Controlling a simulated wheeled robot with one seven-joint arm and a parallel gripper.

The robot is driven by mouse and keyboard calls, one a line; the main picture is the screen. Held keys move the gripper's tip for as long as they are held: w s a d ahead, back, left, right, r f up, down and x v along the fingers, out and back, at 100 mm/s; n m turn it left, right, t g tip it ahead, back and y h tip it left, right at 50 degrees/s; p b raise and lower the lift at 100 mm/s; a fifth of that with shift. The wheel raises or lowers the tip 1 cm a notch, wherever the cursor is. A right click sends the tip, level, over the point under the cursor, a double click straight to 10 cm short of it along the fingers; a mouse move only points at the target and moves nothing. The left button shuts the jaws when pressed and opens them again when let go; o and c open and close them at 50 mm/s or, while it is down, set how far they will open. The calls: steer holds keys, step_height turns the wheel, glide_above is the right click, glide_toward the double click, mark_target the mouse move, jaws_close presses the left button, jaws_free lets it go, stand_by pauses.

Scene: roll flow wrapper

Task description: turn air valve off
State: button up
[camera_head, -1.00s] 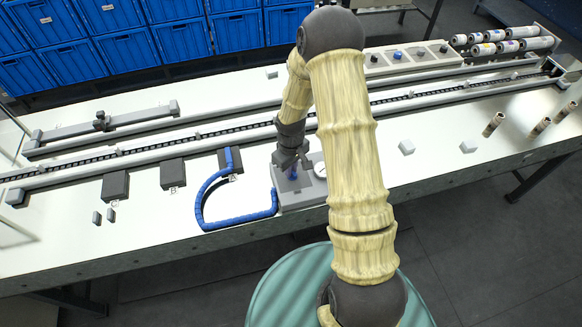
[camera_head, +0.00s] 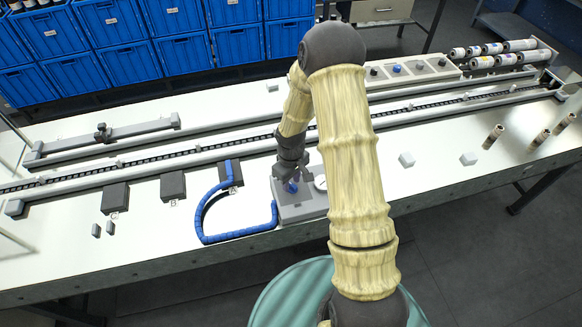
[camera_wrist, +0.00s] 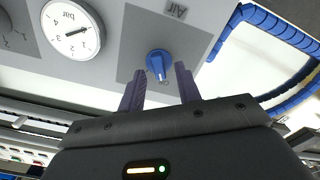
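The air valve is a blue knob (camera_wrist: 159,62) on a grey square plate marked "Air", seen upside down in the wrist view. Its white pointer mark faces the bottom of that picture. In the head view the knob (camera_head: 291,187) shows just below my gripper (camera_head: 291,170). In the wrist view my gripper (camera_wrist: 159,80) is open, one finger on each side of the knob's near end. I cannot tell whether the fingers touch it. A round pressure gauge (camera_wrist: 73,30) marked "bar" sits beside the valve; its needle is off the zero end.
The grey valve box (camera_head: 300,207) stands near the white table's front edge. A blue hose (camera_head: 205,215) loops left from it to a dark block (camera_head: 231,175). A long conveyor rail (camera_head: 140,157) runs behind. Small grey blocks (camera_head: 406,160) and brown rolls (camera_head: 541,137) stand to the right.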

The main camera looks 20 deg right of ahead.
mark_target(291, 184)
step_height(291, 184, up, 17)
steer(key=b, duration=0.1)
stand_by(0.4)
stand_by(0.4)
steer(key=s+r+m+t, duration=0.2)
steer(key=s+m, duration=0.4)
steer(key=s, duration=0.9)
steer(key=shift+r+t, duration=0.3)
